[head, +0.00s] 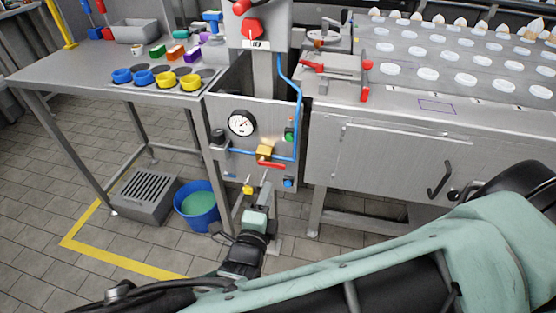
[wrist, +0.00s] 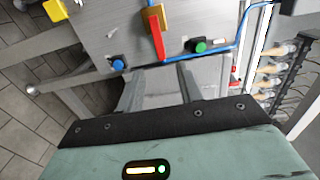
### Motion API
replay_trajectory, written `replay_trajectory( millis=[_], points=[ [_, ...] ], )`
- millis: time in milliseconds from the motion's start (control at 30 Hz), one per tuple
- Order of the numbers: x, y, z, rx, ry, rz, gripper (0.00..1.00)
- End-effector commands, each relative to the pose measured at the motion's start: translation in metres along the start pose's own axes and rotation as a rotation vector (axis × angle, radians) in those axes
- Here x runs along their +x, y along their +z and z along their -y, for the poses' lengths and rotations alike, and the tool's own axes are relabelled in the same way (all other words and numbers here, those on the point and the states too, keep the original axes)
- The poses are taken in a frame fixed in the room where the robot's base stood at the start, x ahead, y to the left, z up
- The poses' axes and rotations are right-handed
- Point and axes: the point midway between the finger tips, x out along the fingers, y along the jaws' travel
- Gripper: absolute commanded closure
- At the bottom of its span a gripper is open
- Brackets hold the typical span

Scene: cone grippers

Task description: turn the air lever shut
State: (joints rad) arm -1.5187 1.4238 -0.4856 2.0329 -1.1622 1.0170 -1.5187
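The air lever is a red handle (head: 271,165) on a brass valve (head: 264,152), low on the grey machine panel. In the head view it lies roughly level, close to the line of the blue air pipe. In the wrist view the red handle (wrist: 157,40) hangs from the brass block (wrist: 152,18), ahead of my fingers. My gripper (head: 258,189) is below the valve in the head view. In the wrist view my gripper (wrist: 160,72) has its two fingers apart with nothing between them. I cannot see any contact with the lever.
A pressure gauge (head: 241,123), a green button (head: 290,134) and a blue knob (head: 288,183) are near the valve. A yellow tag (head: 247,189) hangs at lower left. A blue bucket (head: 197,207) and a grated box (head: 146,194) stand on the floor to the left.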

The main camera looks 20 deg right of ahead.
Motion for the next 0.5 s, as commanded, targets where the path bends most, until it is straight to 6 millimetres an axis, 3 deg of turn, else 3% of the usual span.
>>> replay_trajectory(
  millis=[200, 500],
  points=[
    [0.048, -0.002, 0.001, -0.001, -0.002, -0.005, 0.64],
    [0.105, -0.002, 0.001, 0.001, 0.000, -0.004, 0.64]
  ],
)
